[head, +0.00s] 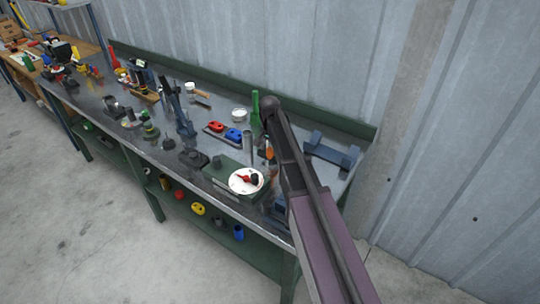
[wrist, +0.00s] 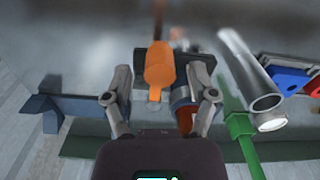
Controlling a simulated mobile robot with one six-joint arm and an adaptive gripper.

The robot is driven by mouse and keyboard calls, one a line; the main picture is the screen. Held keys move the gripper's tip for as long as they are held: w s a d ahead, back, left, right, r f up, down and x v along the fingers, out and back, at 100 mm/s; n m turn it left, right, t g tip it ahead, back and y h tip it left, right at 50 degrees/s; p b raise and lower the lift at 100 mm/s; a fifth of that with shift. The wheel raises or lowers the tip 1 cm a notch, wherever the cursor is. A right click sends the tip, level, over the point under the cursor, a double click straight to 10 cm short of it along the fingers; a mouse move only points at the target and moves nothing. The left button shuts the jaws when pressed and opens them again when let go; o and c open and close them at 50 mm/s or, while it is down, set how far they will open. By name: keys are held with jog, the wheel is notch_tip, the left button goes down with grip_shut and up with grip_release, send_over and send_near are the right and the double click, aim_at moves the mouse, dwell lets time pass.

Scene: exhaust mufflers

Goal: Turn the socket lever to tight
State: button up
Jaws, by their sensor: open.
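In the head view a round white dial (head: 246,181) with a red lever (head: 243,178) and a dark knob lies on a green box near the bench's front edge. No label on it is readable, and I cannot tell whether it is the socket lever. In the wrist view my gripper (wrist: 162,103) is open, its two grey fingers apart. An orange handle-like piece (wrist: 159,67) shows between and beyond them; contact cannot be told. An orange and blue cylinder (wrist: 184,108) is beside it, near the right finger. In the head view my arm hides most of the gripper.
A green upright lever (wrist: 240,126) and a metal tube (wrist: 262,88) stand to the right in the wrist view, close to the fingers. A blue bracket (wrist: 60,103) is at left. Red (head: 216,126) and blue (head: 233,134) blocks lie on the crowded bench. A wall stands behind.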

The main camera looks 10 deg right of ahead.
jog(key=shift+f+b, duration=0.4)
jog(key=shift+f, duration=0.2)
grip_shut()
